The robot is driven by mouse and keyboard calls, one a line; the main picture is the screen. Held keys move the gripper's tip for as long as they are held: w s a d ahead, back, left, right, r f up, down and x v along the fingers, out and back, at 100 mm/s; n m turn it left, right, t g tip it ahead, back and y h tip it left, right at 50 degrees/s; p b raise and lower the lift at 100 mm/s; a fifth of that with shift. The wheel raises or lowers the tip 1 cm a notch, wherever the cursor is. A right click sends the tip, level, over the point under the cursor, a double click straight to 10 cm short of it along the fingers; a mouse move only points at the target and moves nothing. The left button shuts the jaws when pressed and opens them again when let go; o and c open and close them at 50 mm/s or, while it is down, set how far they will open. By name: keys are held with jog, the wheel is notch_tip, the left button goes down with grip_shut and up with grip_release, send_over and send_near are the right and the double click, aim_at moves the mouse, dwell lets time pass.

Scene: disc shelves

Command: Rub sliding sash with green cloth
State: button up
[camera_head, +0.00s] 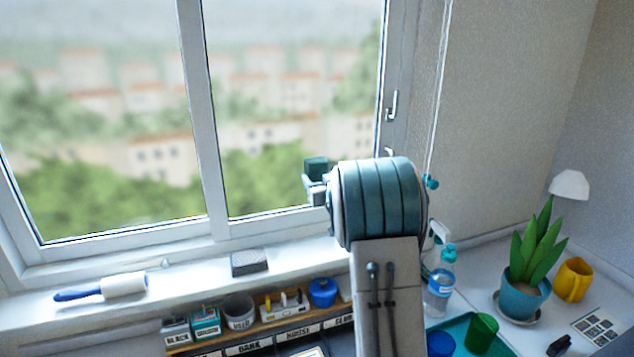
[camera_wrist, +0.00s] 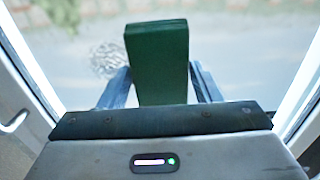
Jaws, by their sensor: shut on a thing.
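The sliding sash (camera_head: 290,110) is the right-hand window pane in a pale frame, with a blurred town and trees behind it. My gripper (camera_wrist: 160,85) is shut on the green cloth (camera_wrist: 157,62), a dark green folded block that stands up between the two fingers. In the head view the cloth (camera_head: 316,166) shows just left of my wrist, in front of the lower right of the pane. A whitish scribbled smudge (camera_wrist: 106,60) shows on the glass left of the cloth in the wrist view. I cannot tell whether the cloth touches the glass.
On the sill lie a lint roller (camera_head: 102,288) with a blue handle and a grey block (camera_head: 249,262). Below is a shelf with small pots and a blue jar (camera_head: 322,291).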

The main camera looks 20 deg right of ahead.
jog(key=d, duration=0.9)
jog(key=shift+d, duration=0.3)
dwell(0.4)
jog(key=shift+w+a, duration=0.1)
jog(key=shift+a+f+b, duration=0.15)
jog(key=shift+a+b, duration=2.95)
jog(key=shift+a, duration=1.45)
jog(key=shift+a+r+b, duration=0.2)
jog(key=shift+a+b, duration=0.1)
jog(key=shift+a, duration=0.35)
